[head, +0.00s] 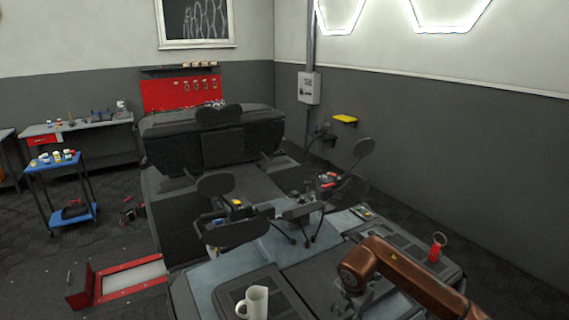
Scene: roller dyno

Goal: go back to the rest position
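Grey parts at that end, which look like my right gripper (350,298), are low over the front of the dark and grey-blue worktop (290,255). The fingers are too small and partly hidden, so I cannot tell whether they are open or shut. My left arm and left gripper are not in view.
A pale jug (257,303) stands at the worktop's front, left of my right arm. A red item (437,247) is right of it. Several dark round-headed stalks (215,184) rise behind.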

